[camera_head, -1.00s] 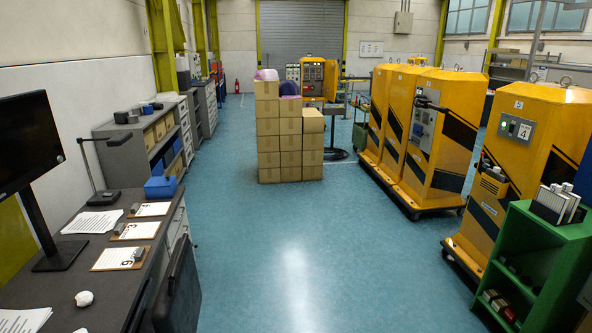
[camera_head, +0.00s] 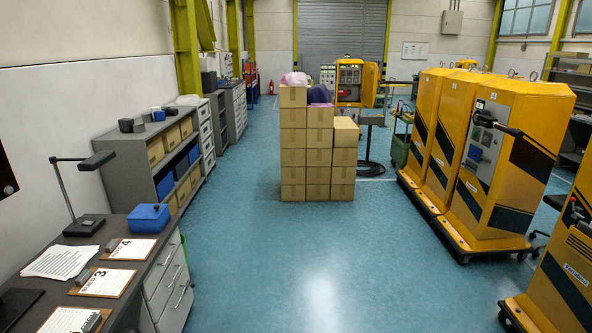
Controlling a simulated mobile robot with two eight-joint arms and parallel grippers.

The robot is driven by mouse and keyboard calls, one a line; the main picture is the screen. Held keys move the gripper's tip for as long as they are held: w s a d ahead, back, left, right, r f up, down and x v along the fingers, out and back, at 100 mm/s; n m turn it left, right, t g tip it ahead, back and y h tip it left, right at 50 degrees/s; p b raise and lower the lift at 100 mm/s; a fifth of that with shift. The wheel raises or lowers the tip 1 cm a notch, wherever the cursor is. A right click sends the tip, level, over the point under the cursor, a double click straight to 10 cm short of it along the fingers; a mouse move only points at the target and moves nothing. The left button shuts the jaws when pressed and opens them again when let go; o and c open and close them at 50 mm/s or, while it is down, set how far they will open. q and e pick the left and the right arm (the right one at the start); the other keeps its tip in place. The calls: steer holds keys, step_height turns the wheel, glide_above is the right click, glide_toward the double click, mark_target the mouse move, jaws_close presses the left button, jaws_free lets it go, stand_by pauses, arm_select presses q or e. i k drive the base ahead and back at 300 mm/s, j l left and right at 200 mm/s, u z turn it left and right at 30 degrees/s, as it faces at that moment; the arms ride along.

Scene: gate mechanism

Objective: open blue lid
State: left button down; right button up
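A small blue box with a blue lid (camera_head: 148,217) sits at the far right corner of the grey desk (camera_head: 165,250) on the left. Its lid looks closed. Neither of my grippers is in view.
Clipboards with numbered sheets (camera_head: 132,249) and loose papers (camera_head: 62,262) lie on the desk. A black desk lamp (camera_head: 85,226) stands left of the box. Stacked cardboard boxes (camera_head: 307,160) stand mid-floor; yellow cabinets (camera_head: 490,160) line the right. The blue floor (camera_head: 300,260) ahead is clear.

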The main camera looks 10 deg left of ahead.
mark_target(146, 212)
steer(key=i+u, duration=0.3)
steer(key=i, duration=0.5)
steer(key=i+l+u, duration=0.1)
steer(key=i+u, duration=0.2)
steer(key=i, duration=0.45)
steer(key=i+u, duration=0.85)
steer(key=i+l+u, duration=0.15)
steer(key=i+u, duration=0.15)
steer(key=u, duration=0.15)
steer(key=i+l+u, duration=0.15)
steer(key=i+u, duration=0.25)
steer(key=i+l+u, duration=0.2)
steer(key=u, duration=0.2)
steer(key=i, duration=0.1)
